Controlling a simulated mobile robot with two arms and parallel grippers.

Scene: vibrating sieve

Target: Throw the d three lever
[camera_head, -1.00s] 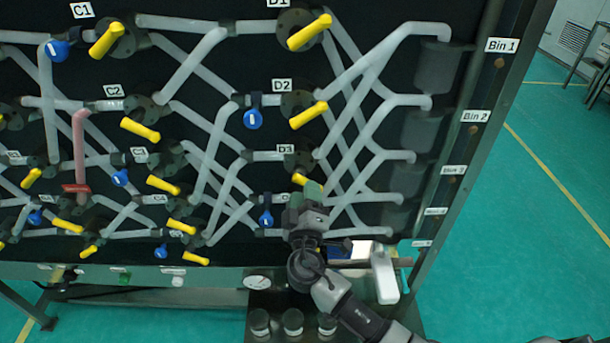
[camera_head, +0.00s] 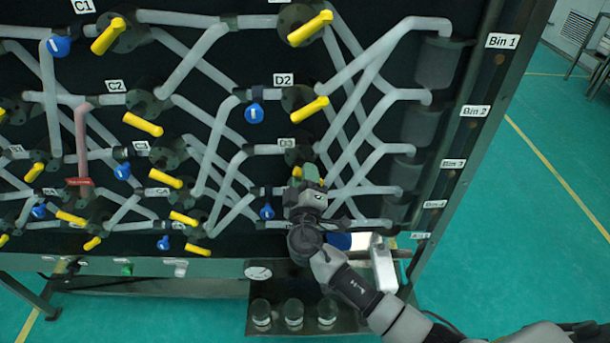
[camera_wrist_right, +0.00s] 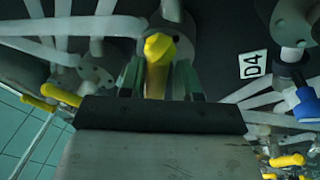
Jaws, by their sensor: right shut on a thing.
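The D3 label (camera_head: 289,144) is on the dark panel, right of centre in the head view, beside its dark round valve hub (camera_head: 302,157). My right gripper (camera_head: 307,177) is just below that hub. The lever's rounded end sticks out past the fingers. My left gripper is not in view.
The D2 yellow lever (camera_head: 309,110) is above my right gripper, and a blue handle (camera_head: 267,211) is to its lower left. Pale pipes surround the hub and run to the bins at right. Several jars (camera_head: 294,314) stand on a low shelf below.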

